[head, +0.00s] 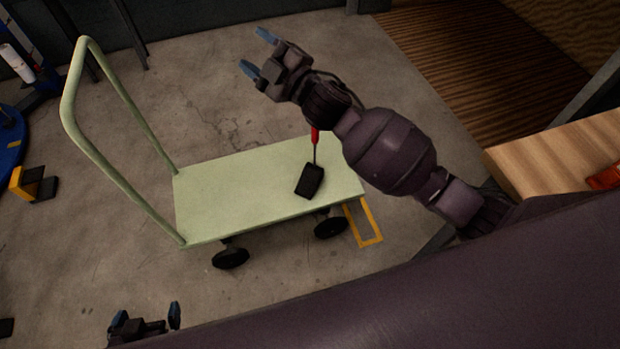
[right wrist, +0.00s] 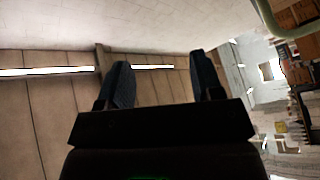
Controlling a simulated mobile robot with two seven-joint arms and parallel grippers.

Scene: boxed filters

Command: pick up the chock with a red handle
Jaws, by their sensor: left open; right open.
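The chock (head: 310,181) is a black block lying on the bed of a pale green platform cart (head: 225,195), near its right end. Its thin rod and red handle (head: 315,136) point up the picture, and part of the handle is close to my right arm's outline. My right gripper (head: 256,52) is open and empty, above and to the left of the chock in the head view, past the cart's far edge. Its two fingers (right wrist: 160,85) show apart in the right wrist view with nothing between them. My left gripper (head: 146,314) is open and empty at the bottom left, apart from the cart.
The cart's push handle (head: 85,135) rises at its left end. A wooden table (head: 560,155) with a red item (head: 604,178) stands at the right. A yellow and black block (head: 32,184) lies on the floor at the left. The cart bed's left part is clear.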

